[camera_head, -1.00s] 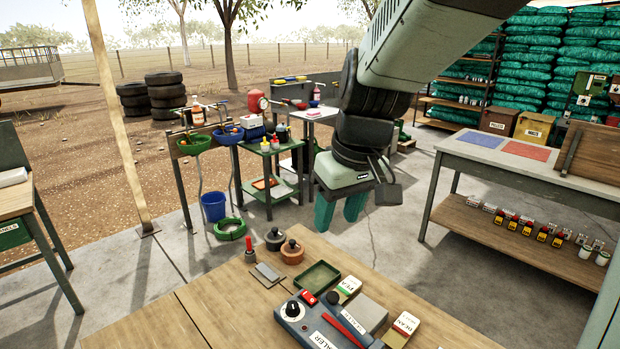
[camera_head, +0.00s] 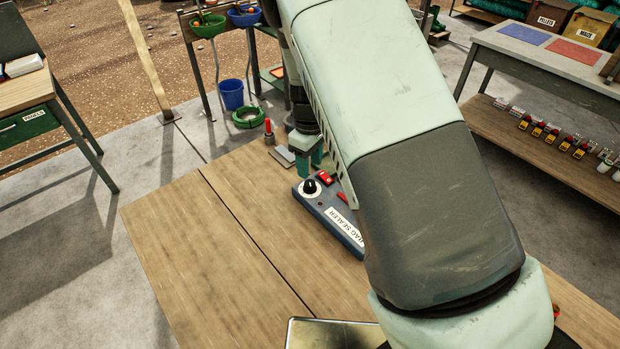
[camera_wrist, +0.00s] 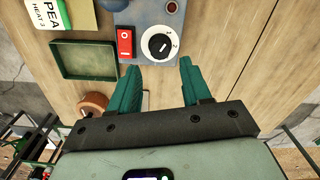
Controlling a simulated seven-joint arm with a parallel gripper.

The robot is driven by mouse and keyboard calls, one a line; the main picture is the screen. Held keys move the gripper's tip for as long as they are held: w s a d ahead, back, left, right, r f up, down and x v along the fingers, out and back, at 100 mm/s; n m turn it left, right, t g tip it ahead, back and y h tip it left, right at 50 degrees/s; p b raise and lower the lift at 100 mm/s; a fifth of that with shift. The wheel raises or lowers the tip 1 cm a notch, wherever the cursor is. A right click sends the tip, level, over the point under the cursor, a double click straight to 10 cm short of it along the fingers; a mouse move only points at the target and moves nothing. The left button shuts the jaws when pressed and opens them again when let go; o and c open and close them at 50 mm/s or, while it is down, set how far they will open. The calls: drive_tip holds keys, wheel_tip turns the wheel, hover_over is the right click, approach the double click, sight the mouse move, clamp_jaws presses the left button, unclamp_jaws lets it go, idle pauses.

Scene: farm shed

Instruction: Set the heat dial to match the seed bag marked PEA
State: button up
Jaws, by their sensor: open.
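The bag sealer (camera_head: 335,222) is a blue-grey box on the wooden bench. Its heat dial (camera_head: 310,187) is a black knob on a white numbered disc; it also shows in the wrist view (camera_wrist: 158,46). I cannot clearly tell which number its pointer marks. The seed bag marked PEA (camera_wrist: 46,14) reads HEAT 3 at the upper left of the wrist view; my arm hides it in the head view. My gripper (camera_wrist: 160,72) is open and empty, its green fingers near the dial, with the dial ahead of the gap. It also shows in the head view (camera_head: 310,162), partly hidden.
A red switch (camera_wrist: 125,43) sits beside the dial. An empty green tray (camera_wrist: 88,60) lies beside the sealer, and a brown-orange lidded pot (camera_wrist: 92,102) is near the left finger. The bench's left part (camera_head: 200,225) is clear.

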sight(310, 182)
wheel_tip(310, 182, down, 7)
drive_tip(key=shift+r, duration=0.15)
drive_tip(key=c, duration=0.8)
drive_tip(key=shift+o, duration=0.2)
